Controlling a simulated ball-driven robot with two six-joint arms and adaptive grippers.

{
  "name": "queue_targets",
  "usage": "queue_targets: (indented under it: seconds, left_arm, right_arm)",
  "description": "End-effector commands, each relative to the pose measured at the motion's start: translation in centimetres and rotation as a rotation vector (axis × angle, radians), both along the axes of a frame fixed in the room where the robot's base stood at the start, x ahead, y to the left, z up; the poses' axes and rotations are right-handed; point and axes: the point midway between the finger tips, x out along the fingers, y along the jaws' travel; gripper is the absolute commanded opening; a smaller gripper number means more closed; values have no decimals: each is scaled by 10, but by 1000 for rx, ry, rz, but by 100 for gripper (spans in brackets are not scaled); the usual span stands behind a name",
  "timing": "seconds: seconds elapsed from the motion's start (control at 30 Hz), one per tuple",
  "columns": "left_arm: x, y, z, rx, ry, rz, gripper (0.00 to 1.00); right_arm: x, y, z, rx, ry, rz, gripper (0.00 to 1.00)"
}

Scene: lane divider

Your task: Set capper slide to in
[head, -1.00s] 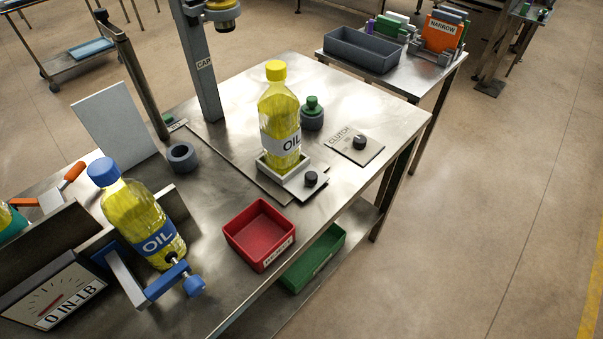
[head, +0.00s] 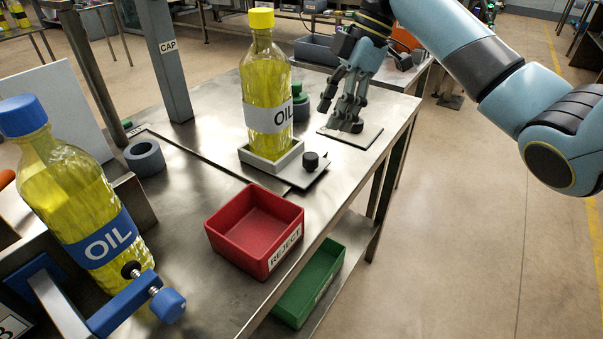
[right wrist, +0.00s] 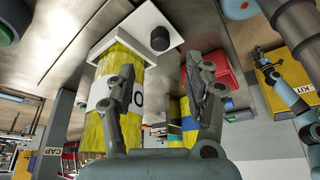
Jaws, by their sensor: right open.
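The capper slide is a pale tray (head: 275,163) with a black knob (head: 311,160) on its right-hand plate. A yellow-capped oil bottle (head: 266,85) stands upright in it. The tray sits at the near right end of a dark track, away from the grey CAP column (head: 166,60). My right gripper (head: 340,112) is open and empty, behind and right of the knob, over the clutch plate. In the right wrist view the open fingers (right wrist: 163,75) show with the knob (right wrist: 160,38) beyond them. A small blue arm with a gripper (right wrist: 262,55), apparently my left one, shows there; its jaws are unclear.
A red REJECT bin (head: 255,228) stands in front of the slide, with a green bin (head: 308,283) lower down. A blue-capped oil bottle (head: 75,200) is in a blue clamp at left. A grey ring (head: 144,158) lies left of the track. The clutch plate (head: 360,138) is partly covered.

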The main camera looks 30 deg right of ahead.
Motion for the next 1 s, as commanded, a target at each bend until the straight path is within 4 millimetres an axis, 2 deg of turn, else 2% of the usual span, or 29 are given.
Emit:
queue_targets:
  seconds: [0.2, 0.5, 0.7, 0.97, 1.0]
  left_arm:
    - [7, -4, 1, -4, -12, 1, 40]
    - [5, -1, -1, -1, -8, 0, 40]
    - [3, 0, -2, 0, -5, 0, 40]
    - [2, 0, -2, 0, -3, 0, 40]
    - [2, 0, -2, 0, -3, 0, 40]
  right_arm:
    - [2, 14, -30, 5, 4, -1, 52]
    - [7, 34, -82, 3, 4, -3, 52]
    - [9, 40, -96, 1, 2, -2, 52]
    - [9, 40, -97, 0, 2, -2, 52]
    - [9, 40, -97, 0, 2, -2, 48]
